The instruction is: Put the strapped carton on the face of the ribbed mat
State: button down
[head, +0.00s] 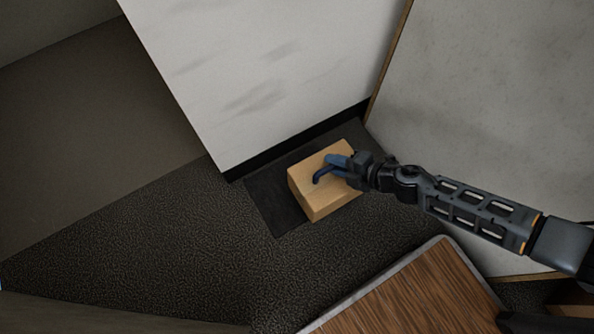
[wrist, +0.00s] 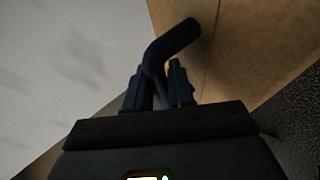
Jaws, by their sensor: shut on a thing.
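The strapped carton (head: 318,203) is a tan box in the head view, over the dark mat (head: 268,197) in the corner. My gripper (head: 338,166) is at the carton's top and right side, shut on its dark blue strap. In the wrist view the strap (wrist: 175,40) bends up and right from between my fingers (wrist: 158,88), with the tan carton face (wrist: 245,50) behind it. The carton hides the middle of the mat. I cannot tell whether its underside touches the mat or hangs just above it.
A pale wall panel (head: 260,75) with a black base strip stands behind the mat. A grey wall (head: 480,90) stands to the right. A wood-topped table (head: 420,295) with a grey rim is at the lower right. Dark carpet (head: 150,250) is open to the left.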

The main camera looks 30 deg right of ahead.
aim_at(330, 174)
jog(key=b+x, duration=0.1)
jog(key=x, duration=0.3)
jog(key=a+b+x, duration=0.1)
jog(key=b+x, duration=0.1)
jog(key=x, duration=0.2)
jog(key=b+x, duration=0.1)
jog(key=x, duration=0.3)
jog(key=shift+s+a+b, duration=0.2)
jog(key=shift+b, duration=0.1)
notch_tip(330, 174, down, 4)
jog(key=b, duration=0.3)
jog(key=c, duration=1)
grip_release()
jog(key=shift+f, duration=0.1)
jog(key=shift+o, duration=0.2)
jog(key=shift+s+d+r, duration=0.2)
jog(key=shift+r, duration=0.1)
jog(key=p+v, duration=0.4)
jog(key=v, duration=0.6)
jog(key=shift+s+p, duration=0.1)
jog(key=shift+p, duration=0.3)
jog(key=shift+s+d+r, duration=0.15)
jog(key=shift+s+r, duration=0.05)
jog(key=shift+s, duration=0.3)
